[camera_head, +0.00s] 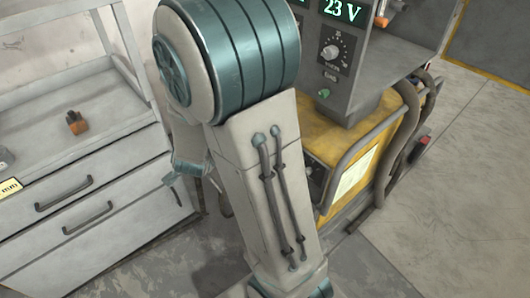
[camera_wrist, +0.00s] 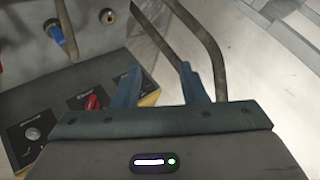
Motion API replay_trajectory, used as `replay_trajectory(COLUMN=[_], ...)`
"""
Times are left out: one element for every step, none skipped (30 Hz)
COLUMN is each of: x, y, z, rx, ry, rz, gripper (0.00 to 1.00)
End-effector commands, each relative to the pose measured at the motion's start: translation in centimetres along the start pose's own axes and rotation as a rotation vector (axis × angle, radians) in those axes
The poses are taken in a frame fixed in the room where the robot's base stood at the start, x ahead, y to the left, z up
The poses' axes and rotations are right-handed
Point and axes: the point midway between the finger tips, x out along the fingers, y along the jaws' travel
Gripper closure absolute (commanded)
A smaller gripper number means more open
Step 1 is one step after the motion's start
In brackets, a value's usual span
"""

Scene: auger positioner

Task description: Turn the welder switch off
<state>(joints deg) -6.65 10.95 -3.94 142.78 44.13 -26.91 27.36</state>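The welder is a yellow machine (camera_head: 378,138) at the right of the head view, behind my arm. In the wrist view its front panel has black plates, one with a red switch (camera_wrist: 93,103) and one with a grey dial (camera_wrist: 33,133). I take the red one to be the welder switch; its position label is too small to read. My gripper (camera_wrist: 159,72) is open and empty, with its fingers well apart. The red switch shows just left of the left finger, apparently untouched. In the head view my arm hides the switch.
A grey control box (camera_head: 345,60) showing "23 V" stands on the welder. Hoses and a curved bar (camera_head: 365,150) run along the welder's side and appear beyond my fingers in the wrist view. A grey drawer cabinet (camera_head: 85,190) stands left. Open floor (camera_head: 455,210) lies right.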

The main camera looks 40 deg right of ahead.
Motion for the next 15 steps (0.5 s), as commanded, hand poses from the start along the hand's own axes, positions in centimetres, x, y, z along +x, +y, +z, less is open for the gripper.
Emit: replay_trajectory(x=[2.9, 4.0, 5.2, 6.0, 6.7, 7.5, 8.0, 8.4, 8.7, 8.9, 8.9, 8.9, 8.8, 8.8, 8.6], y=[2.7, 3.8, 5.3, 6.5, 7.7, 9.2, 10.4, 11.5, 12.9, 13.8, 14.6, 15.6, 16.2, 16.8, 17.4], z=[0.7, 0.4, 0.1, -0.2, -0.5, -0.8, -1.1, -1.4, -1.7, -1.9, -2.1, -2.3, -2.5, -2.6, -2.8], rx=[0.048, 0.079, 0.117, 0.142, 0.163, 0.187, 0.202, 0.213, 0.222, 0.225, 0.227, 0.225, 0.223, 0.218, 0.213], ry=[0.076, 0.130, 0.205, 0.263, 0.322, 0.402, 0.463, 0.523, 0.599, 0.655, 0.706, 0.771, 0.816, 0.855, 0.902], rz=[0.027, 0.037, 0.049, 0.058, 0.066, 0.076, 0.081, 0.084, 0.088, 0.087, 0.086, 0.083, 0.079, 0.076, 0.070], gripper=[0.62, 0.62, 0.62, 0.62, 0.62, 0.62, 0.62, 0.62, 0.62, 0.62, 0.62, 0.62, 0.62, 0.62, 0.62])
